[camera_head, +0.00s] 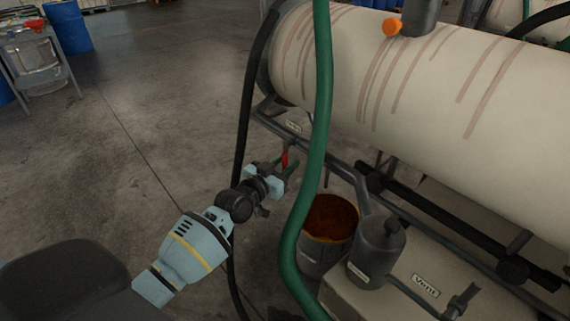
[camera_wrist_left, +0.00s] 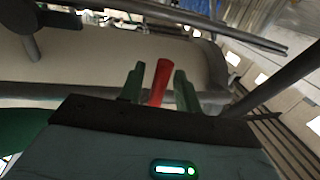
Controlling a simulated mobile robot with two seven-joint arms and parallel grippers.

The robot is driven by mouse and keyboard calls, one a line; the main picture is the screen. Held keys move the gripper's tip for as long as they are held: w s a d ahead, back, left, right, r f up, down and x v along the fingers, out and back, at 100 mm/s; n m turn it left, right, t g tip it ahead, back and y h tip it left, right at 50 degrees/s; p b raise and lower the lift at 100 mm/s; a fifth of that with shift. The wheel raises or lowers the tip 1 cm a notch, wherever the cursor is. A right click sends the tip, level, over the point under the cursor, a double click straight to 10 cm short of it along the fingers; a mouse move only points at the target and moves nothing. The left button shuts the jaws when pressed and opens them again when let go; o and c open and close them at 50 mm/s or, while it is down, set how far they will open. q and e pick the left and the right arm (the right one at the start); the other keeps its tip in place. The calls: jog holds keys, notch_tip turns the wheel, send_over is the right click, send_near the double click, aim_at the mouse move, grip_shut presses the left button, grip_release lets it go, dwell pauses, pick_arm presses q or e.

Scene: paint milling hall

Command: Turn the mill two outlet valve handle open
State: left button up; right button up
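A red valve handle (camera_head: 285,158) sits under the near left end of a large cream mill drum (camera_head: 400,80) with brown drip streaks. A small label (camera_head: 293,127) on the frame above it is too small to read. My left gripper (camera_head: 281,174) is at the handle, below the frame rail. In the left wrist view the red handle (camera_wrist_left: 161,80) stands between the two green fingers of my left gripper (camera_wrist_left: 157,85). The fingers are apart, with a gap showing on each side of the handle. The valve body is mostly hidden. My right gripper is not in view.
A green hose (camera_head: 319,120) hangs just right of my left gripper, and a black hose (camera_head: 243,120) runs down on its left. A bucket with orange-brown contents (camera_head: 328,218) and a dark canister (camera_head: 376,255) stand below right. Open floor (camera_head: 150,130) lies left.

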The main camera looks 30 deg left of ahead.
pick_arm(q)
grip_shut()
